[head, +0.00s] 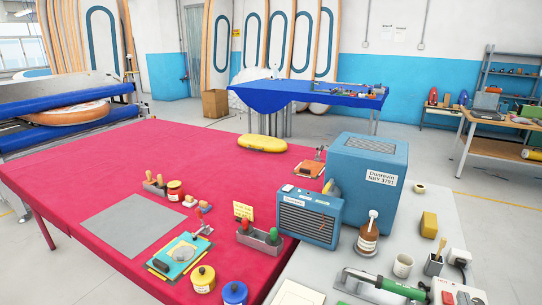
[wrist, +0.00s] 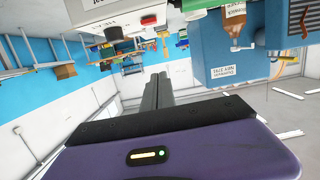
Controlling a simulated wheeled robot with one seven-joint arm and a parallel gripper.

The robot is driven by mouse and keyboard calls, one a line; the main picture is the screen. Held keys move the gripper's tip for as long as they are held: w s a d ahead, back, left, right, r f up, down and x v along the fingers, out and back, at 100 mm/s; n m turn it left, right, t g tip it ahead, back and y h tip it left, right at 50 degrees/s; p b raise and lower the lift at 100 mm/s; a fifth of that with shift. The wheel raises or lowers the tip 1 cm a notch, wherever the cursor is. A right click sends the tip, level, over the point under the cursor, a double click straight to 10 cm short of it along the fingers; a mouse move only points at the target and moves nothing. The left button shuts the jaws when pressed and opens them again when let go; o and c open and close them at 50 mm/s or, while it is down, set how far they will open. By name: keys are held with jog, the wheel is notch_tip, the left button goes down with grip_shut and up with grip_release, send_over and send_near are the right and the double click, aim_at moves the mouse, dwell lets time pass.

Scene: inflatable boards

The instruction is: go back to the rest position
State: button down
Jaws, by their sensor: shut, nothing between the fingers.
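My gripper (wrist: 157,92) shows in the wrist view, its two dark fingers pressed together with nothing between them. Its purple housing (wrist: 180,158) with a small lit indicator fills the bottom of that view. The wrist picture is upside down, with the floor towards the top and hanging-looking objects along the upper edge. No part of the arm or gripper shows in the head view. The fingers appear clear of the things around them; their exact distance from the blue box (wrist: 222,65) cannot be told.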

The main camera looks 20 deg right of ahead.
jog(key=s+a+r+n+t+y, duration=0.2)
jog(key=s+a+n+t, duration=0.1)
jog(key=a, duration=0.8)
jog(key=s+a+r+n+t+y, duration=0.2)
jog(key=a+t, duration=0.1)
jog(key=a, duration=0.9)
jog(key=s+a+f+n+g+y+b, duration=0.1)
jog(key=s+a+n+y, duration=0.3)
jog(key=s+a+y, duration=0.4)
jog(key=s+a, duration=0.7)
jog(key=shift+s+a+f+n+g+b, duration=0.15)
jog(key=shift+a+f+n+g+b, duration=0.15)
jog(key=shift+a+f+b, duration=0.1)
